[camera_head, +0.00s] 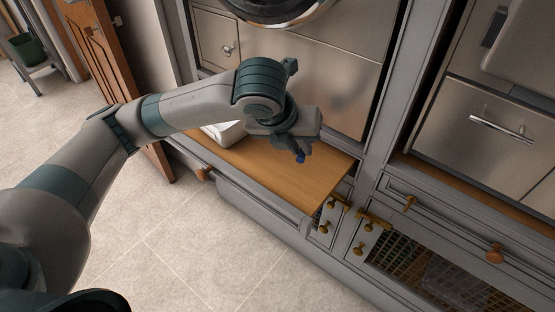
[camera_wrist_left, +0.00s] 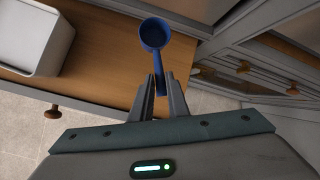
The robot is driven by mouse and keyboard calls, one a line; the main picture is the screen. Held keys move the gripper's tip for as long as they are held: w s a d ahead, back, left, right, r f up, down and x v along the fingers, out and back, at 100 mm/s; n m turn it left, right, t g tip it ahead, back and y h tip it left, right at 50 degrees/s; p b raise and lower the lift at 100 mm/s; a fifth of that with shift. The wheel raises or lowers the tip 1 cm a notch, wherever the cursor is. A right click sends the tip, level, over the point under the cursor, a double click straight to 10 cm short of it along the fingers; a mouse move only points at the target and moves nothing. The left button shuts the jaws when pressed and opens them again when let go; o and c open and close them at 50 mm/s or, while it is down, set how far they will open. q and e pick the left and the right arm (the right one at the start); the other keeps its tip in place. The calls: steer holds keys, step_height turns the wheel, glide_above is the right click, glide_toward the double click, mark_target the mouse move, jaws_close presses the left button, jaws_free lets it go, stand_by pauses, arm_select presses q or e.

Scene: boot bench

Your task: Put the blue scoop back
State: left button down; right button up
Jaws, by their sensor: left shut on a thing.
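The blue scoop (camera_wrist_left: 155,34) shows in the left wrist view, its round bowl away from me and its handle running down to my fingers. My left gripper (camera_wrist_left: 160,88) is shut on the scoop's handle. In the head view my left gripper (camera_head: 302,150) is over the wooden bench top (camera_head: 270,172), and only a small bit of the blue scoop (camera_head: 301,158) shows below the fingers. I cannot tell how far the scoop is above the wood. My right gripper is in neither view.
A white bin (camera_wrist_left: 30,38) stands on the bench top, left of the scoop in the wrist view; my arm partly hides the white bin (camera_head: 225,132) in the head view. Grey cabinets with a mesh front (camera_head: 430,275) stand at the right. Tiled floor (camera_head: 190,240) lies in front.

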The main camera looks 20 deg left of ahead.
arm_select(q)
steer(key=a+f, duration=0.1)
steer(key=a, duration=0.2)
steer(key=a+f, duration=0.1)
steer(key=shift+w+a+f, duration=0.2)
steer(key=shift+f, duration=0.15)
steer(key=shift+a+f, duration=0.25)
steer(key=shift+a, duration=0.15)
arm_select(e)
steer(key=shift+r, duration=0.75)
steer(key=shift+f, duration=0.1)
arm_select(q)
steer(key=shift+f, duration=0.3)
step_height(320, 180, down, 2)
steer(key=shift+f+b, duration=0.1)
steer(key=shift+b, duration=0.2)
steer(key=shift+f, duration=0.6)
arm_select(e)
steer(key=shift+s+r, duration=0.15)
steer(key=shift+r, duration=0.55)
